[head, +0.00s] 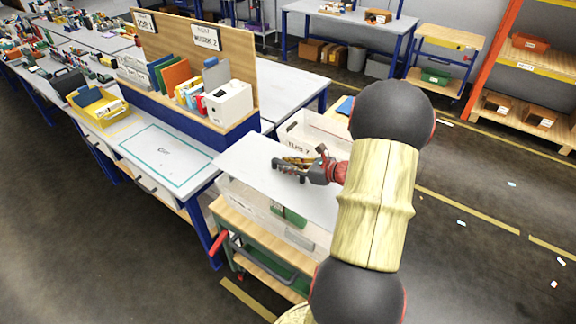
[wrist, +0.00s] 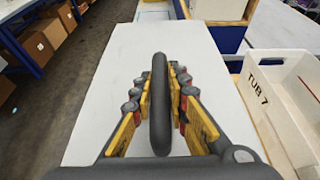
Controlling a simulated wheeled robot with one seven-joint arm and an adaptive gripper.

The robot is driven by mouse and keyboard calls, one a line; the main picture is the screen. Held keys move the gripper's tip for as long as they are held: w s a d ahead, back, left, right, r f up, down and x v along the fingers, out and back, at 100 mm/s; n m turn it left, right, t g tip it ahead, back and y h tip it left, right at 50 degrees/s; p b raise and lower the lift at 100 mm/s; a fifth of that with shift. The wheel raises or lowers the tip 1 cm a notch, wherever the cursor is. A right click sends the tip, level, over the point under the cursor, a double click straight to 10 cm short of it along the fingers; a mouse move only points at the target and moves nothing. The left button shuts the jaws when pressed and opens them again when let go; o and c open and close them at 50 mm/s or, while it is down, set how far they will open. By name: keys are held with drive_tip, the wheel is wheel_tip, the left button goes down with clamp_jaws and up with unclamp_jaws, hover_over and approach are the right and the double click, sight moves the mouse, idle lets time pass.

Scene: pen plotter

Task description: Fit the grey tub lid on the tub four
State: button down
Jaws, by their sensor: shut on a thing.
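The grey tub lid (head: 255,172) is a flat light-grey panel with a dark grey upright handle (wrist: 160,105). My gripper (head: 293,164) is shut on that handle; the wrist view shows its yellow-padded fingers (wrist: 159,110) on both sides of it. The lid lies over a pale tub (head: 262,212) on the cart and hides most of its opening. The tub's near side and a green thing (head: 289,216) show below the lid's near edge. I cannot read this tub's number, nor tell whether the lid touches the rim.
A white tub marked TUB 7 (wrist: 270,100) stands close beside the lid, behind it in the head view. The wooden-topped cart (head: 232,222) carries the tubs. A workbench (head: 165,155) with a box and folders stands at the left. Open floor lies at the right.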

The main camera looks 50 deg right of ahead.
sight(317, 189)
drive_tip(key=shift+f+b, duration=3.2)
drive_tip(key=shift+f, duration=1.3)
drive_tip(key=c, duration=1.7)
unclamp_jaws()
drive_tip(key=shift+o, duration=0.2)
drive_tip(key=shift+s, duration=0.15)
drive_tip(key=v, duration=1.1)
drive_tip(key=shift+s+r, duration=0.2)
drive_tip(key=shift+s, duration=0.15)
